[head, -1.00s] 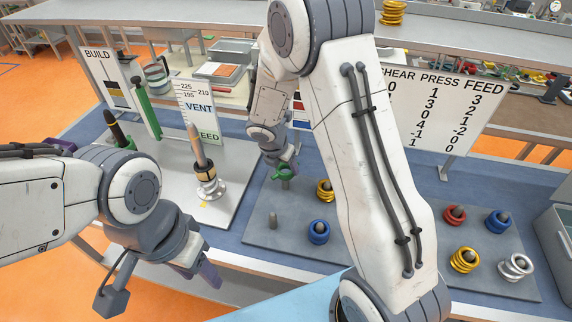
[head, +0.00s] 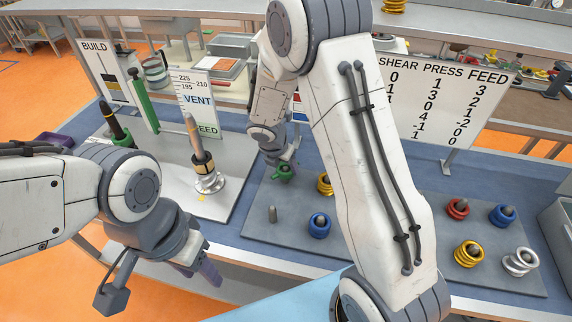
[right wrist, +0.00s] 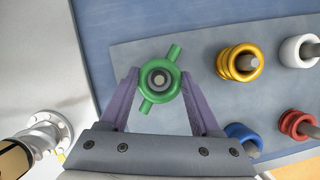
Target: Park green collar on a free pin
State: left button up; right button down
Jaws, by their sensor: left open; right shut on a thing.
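The green collar (head: 284,174), a ring with two stub handles, is at the far left of the grey pin plate. In the right wrist view the collar (right wrist: 172,88) sits between the purple fingers of my right gripper (right wrist: 160,84), which is shut on it. A grey pin tip (right wrist: 158,77) shows through its hole, so the collar is around that pin. A bare grey pin (head: 272,214) stands in front of it in the head view. My left gripper (head: 202,268) is open and empty at the front edge of the bench.
A yellow collar (head: 325,182) and a blue collar (head: 319,226) sit on nearby pins. Red (head: 457,209) and silver (head: 520,262) collars are further right. A flanged post (head: 207,182) stands on the pale plate at left. My right arm hides the middle.

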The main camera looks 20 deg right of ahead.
aim_at(284, 171)
jog(key=shift+w+d+f+b, duration=0.1)
jog(key=shift+f+b, duration=1.4)
jog(key=shift+f, duration=0.25)
grip_release()
jog(key=p+v, duration=0.1)
jog(key=v, duration=0.9)
jog(key=shift+r+p, duration=0.25)
jog(key=shift+p, duration=0.15)
jog(key=shift+s, duration=0.2)
